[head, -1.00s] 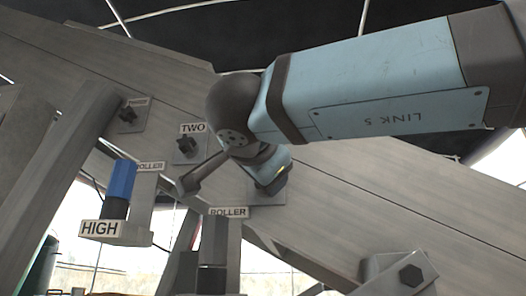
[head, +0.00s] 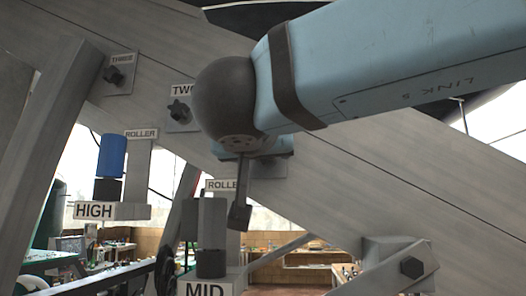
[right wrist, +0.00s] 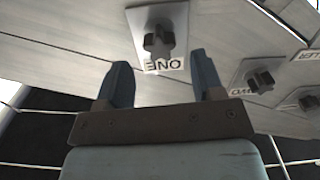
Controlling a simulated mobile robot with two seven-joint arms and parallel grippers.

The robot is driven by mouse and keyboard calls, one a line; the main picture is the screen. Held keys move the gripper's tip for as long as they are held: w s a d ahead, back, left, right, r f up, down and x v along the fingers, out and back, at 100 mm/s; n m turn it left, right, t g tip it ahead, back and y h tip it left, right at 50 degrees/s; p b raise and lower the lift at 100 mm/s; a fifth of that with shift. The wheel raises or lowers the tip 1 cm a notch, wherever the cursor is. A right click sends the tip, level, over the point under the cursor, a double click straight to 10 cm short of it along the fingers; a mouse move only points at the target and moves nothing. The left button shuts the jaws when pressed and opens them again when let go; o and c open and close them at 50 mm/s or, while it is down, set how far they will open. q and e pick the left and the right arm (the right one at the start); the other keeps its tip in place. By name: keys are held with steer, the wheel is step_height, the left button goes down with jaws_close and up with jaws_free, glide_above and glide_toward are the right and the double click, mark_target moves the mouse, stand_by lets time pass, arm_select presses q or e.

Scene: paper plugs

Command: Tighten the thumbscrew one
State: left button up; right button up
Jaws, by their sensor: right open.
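Thumbscrew one (right wrist: 157,41) is a dark lobed knob on a light metal plate above the label ONE, in the right wrist view. My right gripper (right wrist: 163,78) is open, its two dark blue fingers spread to either side of the label. The knob lies a little beyond the fingertips, roughly centred between them, and nothing is held. In the head view my right wrist covers the knob, and only part of its plate (head: 272,167) shows. My left gripper is not in view.
Thumbscrews two (head: 179,112) and three (head: 114,76) sit further left on the same sloping grey beam. A blue cylinder (head: 112,156) stands on the bracket marked HIGH (head: 96,211). A bracket marked MID (head: 206,289) is lower down. A large bolt (head: 411,267) is at lower right.

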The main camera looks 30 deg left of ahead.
steer(key=shift+p+x, duration=0.45)
steer(key=shift+x, duration=1.55)
steer(key=c, duration=0.9)
